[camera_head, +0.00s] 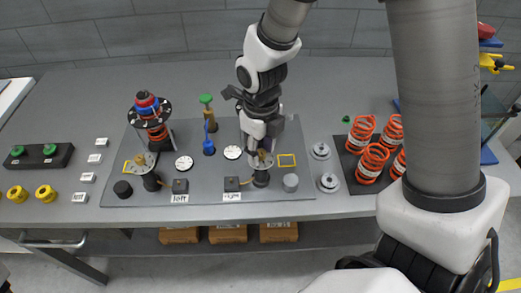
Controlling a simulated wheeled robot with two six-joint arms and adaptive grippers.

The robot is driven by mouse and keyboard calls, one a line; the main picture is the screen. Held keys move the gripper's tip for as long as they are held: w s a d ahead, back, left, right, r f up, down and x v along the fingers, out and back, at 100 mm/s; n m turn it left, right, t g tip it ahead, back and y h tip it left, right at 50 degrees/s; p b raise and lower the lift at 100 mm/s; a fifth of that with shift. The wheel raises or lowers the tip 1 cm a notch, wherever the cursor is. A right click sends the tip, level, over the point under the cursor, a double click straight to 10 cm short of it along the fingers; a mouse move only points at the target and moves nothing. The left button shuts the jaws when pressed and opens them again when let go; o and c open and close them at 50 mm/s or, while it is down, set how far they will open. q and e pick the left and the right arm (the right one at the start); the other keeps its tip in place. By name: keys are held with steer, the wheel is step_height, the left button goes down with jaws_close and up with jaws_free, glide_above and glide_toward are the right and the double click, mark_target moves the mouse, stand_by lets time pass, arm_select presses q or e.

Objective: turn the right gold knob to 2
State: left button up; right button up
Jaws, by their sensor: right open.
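The right gold knob (265,159) sits on top of a dark post on the grey fixture plate, behind and to the right of the black box labelled "right" (232,184). My right gripper (263,149) points down directly over this knob with its fingers open. The fingers hide part of the knob and its dial, so I cannot read its setting or tell whether they touch it. The left gold knob (140,160) stands on a similar post with a pale round dial, at the plate's left. My left gripper is not in view.
Round white dials (183,163) lie between the posts. A blue and green-topped pair of pegs (208,146) and a black-ringed stand with a red spring (156,130) rise behind. Orange springs (371,162) stand on a dark tray at right. Yellow rings (45,193) lie at left.

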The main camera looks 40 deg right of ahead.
jaws_close()
steer(key=shift+r+n+p, duration=0.2)
steer(key=shift+n+p, duration=0.5)
steer(key=shift+n, duration=0.3)
steer(key=shift+n+p, duration=0.3)
steer(key=shift+n, duration=0.4)
steer(key=n+p, duration=0.3)
steer(key=n, duration=0.4)
steer(key=n+p, duration=0.2)
steer(key=n, duration=0.2)
steer(key=shift+n, duration=0.4)
steer(key=shift+n+p, duration=0.4)
steer(key=shift+n, duration=0.2)
steer(key=shift+f+n, duration=0.25)
steer(key=shift+n, duration=0.15)
